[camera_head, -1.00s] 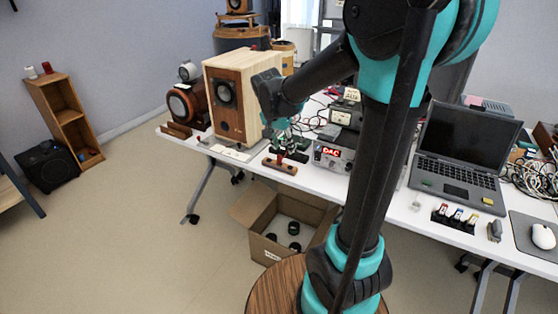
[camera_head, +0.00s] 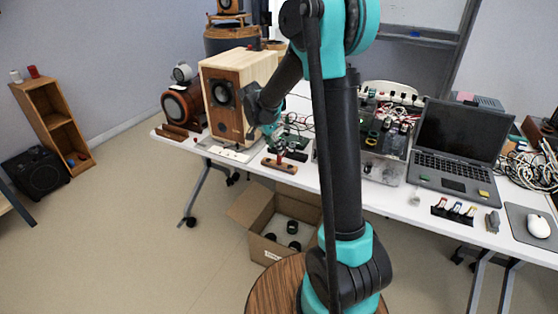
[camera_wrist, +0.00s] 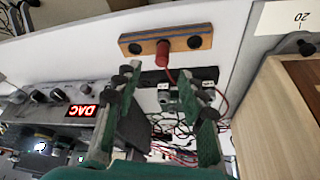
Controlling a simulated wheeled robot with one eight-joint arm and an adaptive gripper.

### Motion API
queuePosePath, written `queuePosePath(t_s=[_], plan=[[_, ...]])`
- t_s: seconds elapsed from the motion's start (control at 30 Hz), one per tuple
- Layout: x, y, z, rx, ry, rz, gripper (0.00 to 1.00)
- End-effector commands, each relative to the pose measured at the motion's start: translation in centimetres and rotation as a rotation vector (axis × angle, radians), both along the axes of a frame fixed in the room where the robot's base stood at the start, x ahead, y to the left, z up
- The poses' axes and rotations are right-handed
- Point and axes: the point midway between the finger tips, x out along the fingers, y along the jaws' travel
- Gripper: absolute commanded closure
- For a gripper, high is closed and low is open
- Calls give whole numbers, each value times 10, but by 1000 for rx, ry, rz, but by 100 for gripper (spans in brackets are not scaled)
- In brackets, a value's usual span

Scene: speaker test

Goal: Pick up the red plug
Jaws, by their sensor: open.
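The red plug (camera_head: 280,155) stands in a small wooden block (camera_head: 291,169) near the front edge of the white table. In the wrist view the red plug (camera_wrist: 164,52) sits in the middle of the wooden block (camera_wrist: 180,44), between two dark holes, with a red cable beside it. My gripper (camera_head: 273,138) is above the plug in the head view. In the wrist view my gripper (camera_wrist: 162,88) has its fingers apart, with nothing held between them. The plug lies just beyond the fingertips, roughly in line with the gap. I cannot tell the exact height between them.
A large wooden speaker (camera_head: 230,100) stands left of my gripper. The DAC unit (camera_wrist: 75,112) and loose cables lie near the block. A laptop (camera_head: 455,150) is to the right. An open cardboard box (camera_head: 256,226) is on the floor below.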

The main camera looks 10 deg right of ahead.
Motion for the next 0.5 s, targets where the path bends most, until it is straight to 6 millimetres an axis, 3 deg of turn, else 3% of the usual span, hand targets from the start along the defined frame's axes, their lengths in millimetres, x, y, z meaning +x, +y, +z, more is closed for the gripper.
queuePosePath(t_s=[0.27, 0.5], plan=[[4, -6, -19, 0, 0, -1, 59], [12, -14, -50, 0, 0, 0, 59]])
